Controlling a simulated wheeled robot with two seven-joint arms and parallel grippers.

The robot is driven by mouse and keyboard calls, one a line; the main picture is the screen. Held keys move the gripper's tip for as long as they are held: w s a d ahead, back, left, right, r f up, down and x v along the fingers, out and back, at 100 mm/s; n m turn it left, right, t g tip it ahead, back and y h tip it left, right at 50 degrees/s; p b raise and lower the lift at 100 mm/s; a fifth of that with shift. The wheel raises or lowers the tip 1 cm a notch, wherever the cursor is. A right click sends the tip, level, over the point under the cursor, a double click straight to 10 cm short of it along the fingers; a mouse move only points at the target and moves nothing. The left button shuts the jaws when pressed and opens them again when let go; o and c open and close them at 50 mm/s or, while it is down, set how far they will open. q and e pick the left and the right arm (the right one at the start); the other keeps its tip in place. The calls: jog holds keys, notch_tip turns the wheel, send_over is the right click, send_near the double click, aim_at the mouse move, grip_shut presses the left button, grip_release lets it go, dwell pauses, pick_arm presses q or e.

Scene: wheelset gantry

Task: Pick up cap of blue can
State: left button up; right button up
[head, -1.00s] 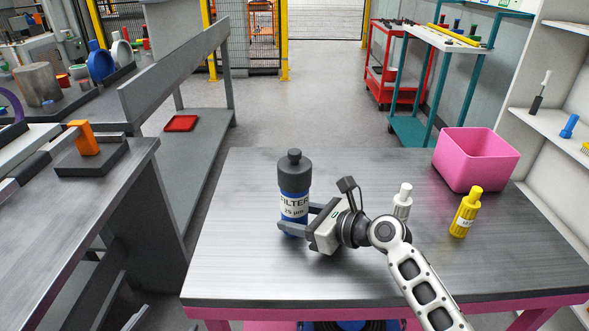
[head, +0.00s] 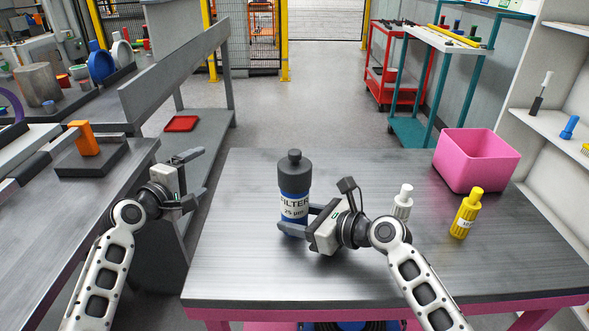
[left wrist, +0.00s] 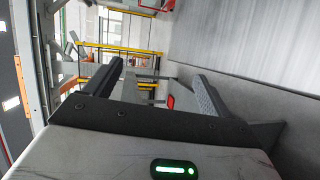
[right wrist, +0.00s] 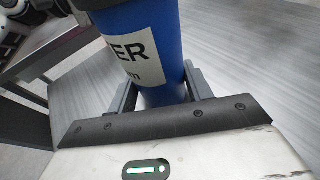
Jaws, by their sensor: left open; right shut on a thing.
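The blue can (head: 294,203) with a white "FILTER" label stands upright on the metal table, and it also fills the middle of the right wrist view (right wrist: 150,50). Its dark grey cap (head: 293,171) with a small knob sits on top. My right gripper (head: 293,220) is shut around the lower body of the can from the right side. My left gripper (head: 194,178) is open and empty, left of the table's edge and apart from the can. In the left wrist view its two fingers (left wrist: 155,85) are spread with nothing between them.
A white bottle (head: 402,203) and a yellow bottle (head: 467,213) stand right of the can. A pink bin (head: 477,165) is at the table's back right. The table (head: 245,265) is clear in front and left of the can.

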pick_arm(q)
jog(key=d+r+m+g+h, duration=0.35)
jog(key=d+r+m, duration=0.3)
jog(key=d, duration=0.45)
notch_tip(320, 180, up, 9)
jog(key=m+g+y, duration=0.3)
jog(key=m+g, duration=0.4)
jog(key=m, duration=0.2)
send_over(295, 151)
jog(key=shift+w+d+r+t, duration=0.15)
jog(key=shift+w+d+t, duration=0.1)
jog(key=shift+w+d, duration=0.1)
jog(key=s+a+r+m+y, duration=0.2)
jog(key=s+r+y, duration=0.1)
jog(key=s+y, duration=0.15)
jog(key=x, duration=1.1)
jog(key=shift+a+f, duration=0.1)
jog(key=shift+f, duration=0.15)
jog(key=c, duration=0.9)
